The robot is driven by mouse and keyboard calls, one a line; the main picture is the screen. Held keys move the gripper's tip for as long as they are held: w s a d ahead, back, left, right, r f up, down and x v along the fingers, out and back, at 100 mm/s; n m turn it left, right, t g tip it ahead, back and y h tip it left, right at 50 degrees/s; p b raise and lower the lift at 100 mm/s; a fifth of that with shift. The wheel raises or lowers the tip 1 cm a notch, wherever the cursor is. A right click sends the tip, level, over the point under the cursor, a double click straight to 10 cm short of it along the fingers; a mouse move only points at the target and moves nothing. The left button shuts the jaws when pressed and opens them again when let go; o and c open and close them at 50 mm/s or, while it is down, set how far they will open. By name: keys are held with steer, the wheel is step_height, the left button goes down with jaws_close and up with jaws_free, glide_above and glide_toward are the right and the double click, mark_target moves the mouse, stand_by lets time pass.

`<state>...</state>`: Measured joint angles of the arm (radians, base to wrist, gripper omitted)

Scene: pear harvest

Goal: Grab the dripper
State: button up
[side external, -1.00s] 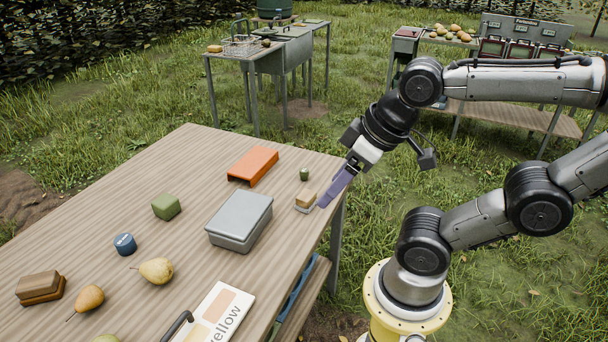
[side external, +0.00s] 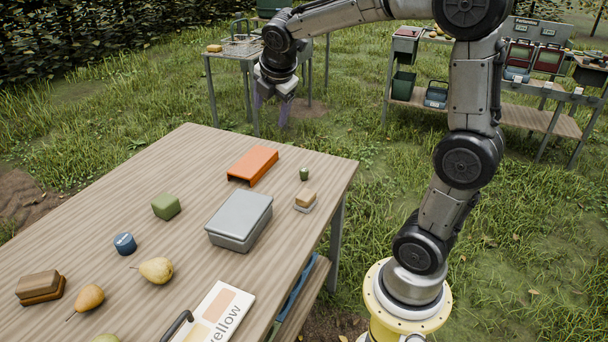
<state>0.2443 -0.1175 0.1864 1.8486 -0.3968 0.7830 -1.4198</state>
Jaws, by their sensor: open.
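My gripper (side external: 271,112) is open and empty, with purple fingers pointing down. In the picture it hangs above the far edge of the wooden table, in front of the back workbench. Nothing in view is clearly a dripper, and I cannot tell which object it is. A small dark green cup-like item (side external: 304,174) stands near the table's right edge. An orange channel-shaped piece (side external: 253,165) lies to its left. My gripper is apart from both.
The wooden table (side external: 205,160) holds a grey lidded box (side external: 240,221), a green block (side external: 166,206), a blue round tin (side external: 125,244), pears (side external: 155,270) and a brush-like block (side external: 305,201). A back workbench carries a wire basket (side external: 241,47). A shelf with bins (side external: 404,84) stands right.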

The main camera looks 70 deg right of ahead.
steer(key=w+d+f+n+g, duration=0.2)
steer(key=w+d+f+g, duration=0.15)
steer(key=d+f, duration=0.7)
steer(key=m+g, duration=0.1)
steer(key=g, duration=0.1)
glide_toward(304, 169)
steer(key=shift+t, duration=0.35)
steer(key=x, duration=0.5)
steer(key=shift+s+a+f, duration=0.3)
steer(key=shift+s, duration=0.05)
steer(key=shift+d+x, duration=0.15)
steer(key=shift+x, duration=1.1)
steer(key=shift+d+x, duration=0.2)
steer(key=shift+x, duration=1.1)
steer(key=shift+r, duration=0.2)
jaws_close()
